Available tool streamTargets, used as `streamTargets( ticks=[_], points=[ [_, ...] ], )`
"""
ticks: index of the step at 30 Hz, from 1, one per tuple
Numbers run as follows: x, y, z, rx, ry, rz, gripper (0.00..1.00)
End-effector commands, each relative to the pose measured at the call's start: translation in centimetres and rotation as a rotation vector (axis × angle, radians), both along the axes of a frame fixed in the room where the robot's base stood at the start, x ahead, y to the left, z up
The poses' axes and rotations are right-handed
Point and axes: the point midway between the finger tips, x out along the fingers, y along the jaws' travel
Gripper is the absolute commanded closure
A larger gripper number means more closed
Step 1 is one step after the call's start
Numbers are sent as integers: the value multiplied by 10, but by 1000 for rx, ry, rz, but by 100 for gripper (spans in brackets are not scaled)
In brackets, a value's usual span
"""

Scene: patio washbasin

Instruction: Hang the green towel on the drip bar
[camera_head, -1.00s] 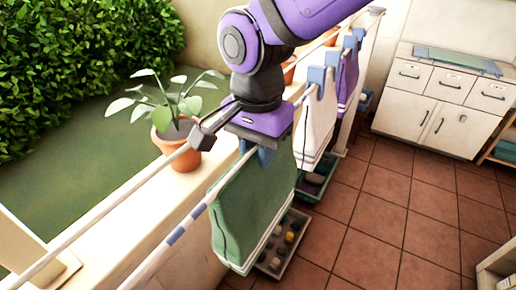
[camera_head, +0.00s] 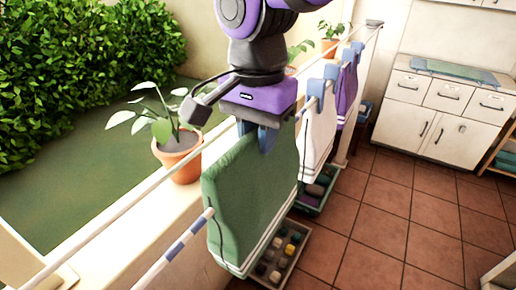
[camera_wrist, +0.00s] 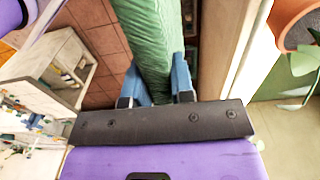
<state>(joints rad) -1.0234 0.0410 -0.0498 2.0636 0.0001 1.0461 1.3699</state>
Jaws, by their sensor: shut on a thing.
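The green towel (camera_head: 250,195) hangs down from my gripper (camera_head: 258,138), with pale stripes near its lower edge. In the wrist view the towel (camera_wrist: 155,40) runs between the two blue fingers of my gripper (camera_wrist: 157,90), which are shut on it. A white bar with blue bands (camera_head: 185,238), which looks like the drip bar, meets the towel's left edge in the head view. The towel hides the bar's middle stretch and its top stands above the bar's line. I cannot tell whether they touch.
A white towel (camera_head: 317,135) and a purple towel (camera_head: 347,90) hang from blue clips farther along. A second rail (camera_head: 105,220) runs beside a potted plant (camera_head: 178,160) on the ledge. Trays (camera_head: 285,255) stand below. The tiled floor (camera_head: 400,220) at right is clear.

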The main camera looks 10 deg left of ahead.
Motion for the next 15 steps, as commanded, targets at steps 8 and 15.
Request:
streamTargets(
  ticks=[8,15],
  points=[
    [0,0,30,3,-1,-1,100],
    [0,0,54,2,-1,0,100]
  ],
)
